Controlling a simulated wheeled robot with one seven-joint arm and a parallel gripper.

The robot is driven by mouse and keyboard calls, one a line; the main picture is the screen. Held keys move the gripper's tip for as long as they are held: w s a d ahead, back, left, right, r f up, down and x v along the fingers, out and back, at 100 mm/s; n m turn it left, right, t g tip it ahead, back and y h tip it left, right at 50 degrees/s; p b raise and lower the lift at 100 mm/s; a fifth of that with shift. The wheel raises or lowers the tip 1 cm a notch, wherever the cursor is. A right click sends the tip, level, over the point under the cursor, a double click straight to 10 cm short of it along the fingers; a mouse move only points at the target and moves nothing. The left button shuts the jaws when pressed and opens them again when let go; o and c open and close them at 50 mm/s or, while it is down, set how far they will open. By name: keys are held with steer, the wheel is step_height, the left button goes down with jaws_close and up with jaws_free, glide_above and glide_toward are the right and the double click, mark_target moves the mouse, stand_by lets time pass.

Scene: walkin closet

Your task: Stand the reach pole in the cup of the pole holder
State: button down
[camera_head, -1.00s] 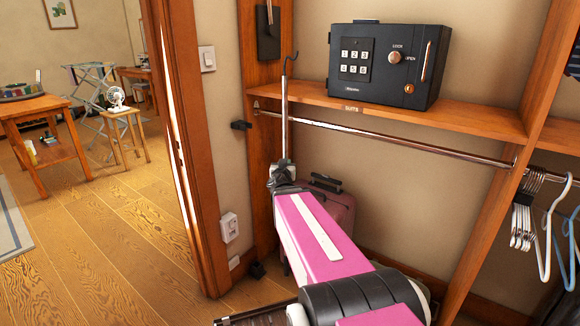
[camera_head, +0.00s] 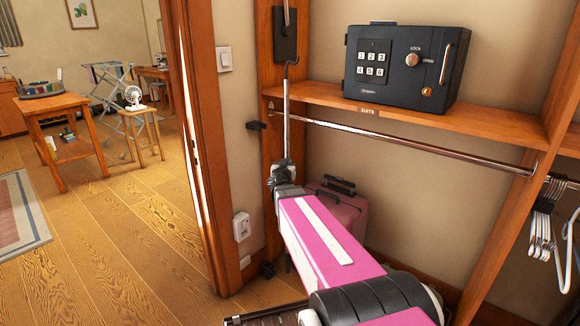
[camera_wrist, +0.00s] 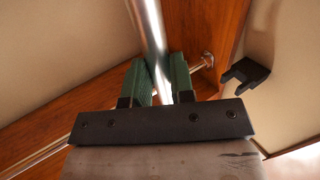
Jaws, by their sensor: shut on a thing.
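The reach pole (camera_head: 287,115) is a thin silver rod with a dark hook at its top. It stands nearly upright in my gripper (camera_head: 284,174), whose green-padded fingers (camera_wrist: 157,82) are shut on it. The pole also shows in the wrist view (camera_wrist: 148,30), running up between the fingers. The pole holder seems to be the black clip (camera_head: 257,125) on the wooden post and a small dark cup (camera_head: 267,269) low at its foot. The clip shows at the right of the wrist view (camera_wrist: 246,75). The pole is apart from the clip, to its right. Its lower end is mostly hidden behind my arm.
A shelf (camera_head: 415,118) with a black safe (camera_head: 405,68) and a chrome rail (camera_head: 400,145) are right of the pole. A pink suitcase (camera_head: 345,208) stands behind my arm. Hangers (camera_head: 545,220) hang at right. The doorway and open floor (camera_head: 120,240) are left.

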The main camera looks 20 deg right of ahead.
steer(key=shift+w+a+f, duration=0.9)
steer(key=shift+w+a, duration=3.65)
steer(key=shift+w, duration=1.7)
step_height(320, 180, down, 8)
steer(key=shift+s, duration=0.15)
steer(key=shift+d, duration=0.1)
steer(key=c, duration=0.9)
jaws_free()
steer(key=shift+f, duration=0.1)
steer(key=v, duration=1)
steer(key=shift+s, duration=0.4)
